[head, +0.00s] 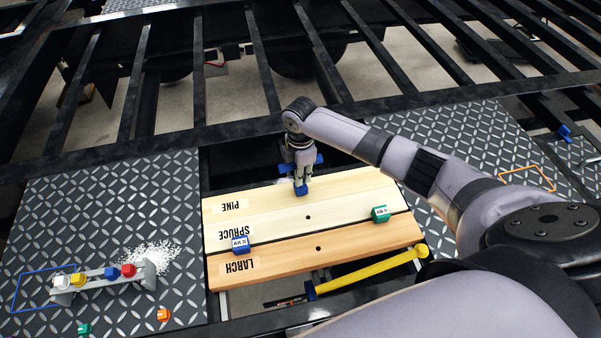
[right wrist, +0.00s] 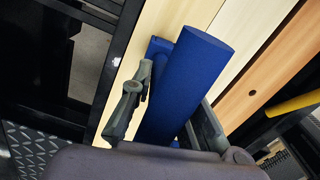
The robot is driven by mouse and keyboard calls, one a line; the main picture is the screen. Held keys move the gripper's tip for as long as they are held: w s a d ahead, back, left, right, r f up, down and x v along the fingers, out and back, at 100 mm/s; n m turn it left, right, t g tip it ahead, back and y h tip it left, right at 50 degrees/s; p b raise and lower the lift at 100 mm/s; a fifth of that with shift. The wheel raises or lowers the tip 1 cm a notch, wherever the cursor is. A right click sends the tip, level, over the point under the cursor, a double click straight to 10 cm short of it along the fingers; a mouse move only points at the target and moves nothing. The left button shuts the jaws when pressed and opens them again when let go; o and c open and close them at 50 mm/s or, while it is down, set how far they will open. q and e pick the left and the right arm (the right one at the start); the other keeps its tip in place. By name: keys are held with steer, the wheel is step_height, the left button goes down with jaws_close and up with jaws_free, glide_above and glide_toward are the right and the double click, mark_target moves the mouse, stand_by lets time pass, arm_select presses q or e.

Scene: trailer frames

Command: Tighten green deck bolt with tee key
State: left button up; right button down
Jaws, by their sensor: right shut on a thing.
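My right gripper (head: 302,172) is shut on the blue tee key (head: 301,191), above the far part of the pale plank marked PINE (head: 275,201). In the right wrist view, the thick blue bar of the key (right wrist: 190,80) lies between the fingers of the gripper (right wrist: 168,112). The key's lower end is hard to make out. A green bolt head (head: 380,214) with a white label stands at the right end of the planks, to the right of and nearer than the gripper, apart from the key. My left gripper is not in view.
A yellow bar (head: 370,270) lies along the near edge. A rack (head: 100,278) with coloured knobs, white grains (head: 150,257), an orange piece (head: 163,315) and another green piece (head: 84,329) are on the left plate.

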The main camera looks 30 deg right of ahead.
steer(key=shift+m, duration=1.1)
steer(key=shift+r, duration=0.15)
steer(key=shift+r, duration=2.45)
steer(key=n, duration=0.4)
steer(key=shift+w+r+n, duration=0.15)
steer(key=shift+r+n, duration=0.15)
steer(key=n, duration=0.4)
steer(key=shift+r+n, duration=0.25)
steer(key=shift+n, duration=0.05)
steer(key=n, duration=0.4)
steer(key=shift+r+n, duration=0.25)
steer(key=shift+n, duration=0.05)
steer(key=n, duration=0.6)
steer(key=shift+r, duration=0.2)
